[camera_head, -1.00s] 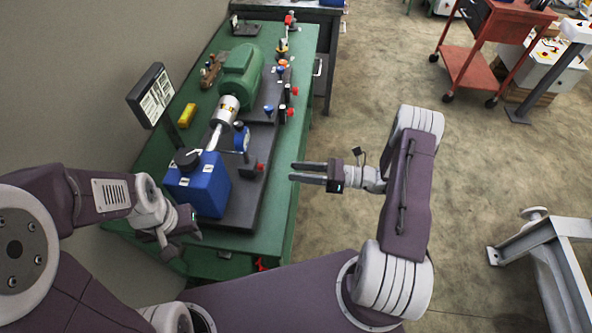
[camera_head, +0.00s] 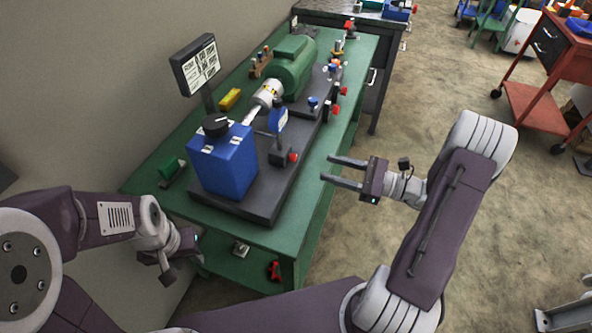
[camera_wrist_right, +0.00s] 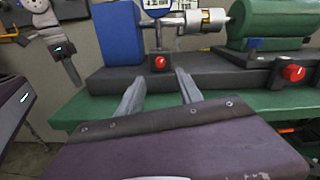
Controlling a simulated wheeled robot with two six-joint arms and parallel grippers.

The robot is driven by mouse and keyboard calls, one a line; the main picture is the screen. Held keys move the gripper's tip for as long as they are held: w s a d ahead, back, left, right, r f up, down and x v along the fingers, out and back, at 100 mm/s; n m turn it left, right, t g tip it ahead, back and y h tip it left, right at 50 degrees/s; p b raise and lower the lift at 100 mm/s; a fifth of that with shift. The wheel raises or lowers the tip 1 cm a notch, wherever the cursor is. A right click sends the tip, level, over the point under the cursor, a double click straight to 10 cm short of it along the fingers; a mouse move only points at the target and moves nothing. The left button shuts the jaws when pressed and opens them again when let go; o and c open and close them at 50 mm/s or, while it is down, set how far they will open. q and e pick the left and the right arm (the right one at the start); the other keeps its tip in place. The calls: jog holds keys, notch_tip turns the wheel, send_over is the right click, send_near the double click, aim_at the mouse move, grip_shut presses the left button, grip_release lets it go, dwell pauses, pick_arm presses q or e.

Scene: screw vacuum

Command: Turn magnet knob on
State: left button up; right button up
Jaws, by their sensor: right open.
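A black box with a red knob (camera_head: 293,156) sits on the dark base plate beside a blue box (camera_head: 224,165). The red knob also shows in the right wrist view (camera_wrist_right: 159,62). A black knob (camera_head: 215,124) tops the blue box. More red knobs (camera_head: 335,109) line the plate's right edge. I cannot tell which knob is the magnet knob. My right gripper (camera_head: 343,173) is open and empty, right of the bench, apart from the knobs. In its wrist view the first red knob lies beyond and between the fingers. My left gripper (camera_head: 170,262) hangs by the bench's near left corner; its finger opening is unclear.
The green bench (camera_head: 272,237) carries a green motor (camera_head: 296,68), a shaft, a sign (camera_head: 196,66) on a post and a yellow block (camera_head: 230,99). A wall stands along its left. Floor to the right is clear up to a red cart (camera_head: 540,110).

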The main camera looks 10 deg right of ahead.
aim_at(296, 158)
jog(key=x, duration=0.9)
jog(key=shift+c, duration=0.3)
grip_shut()
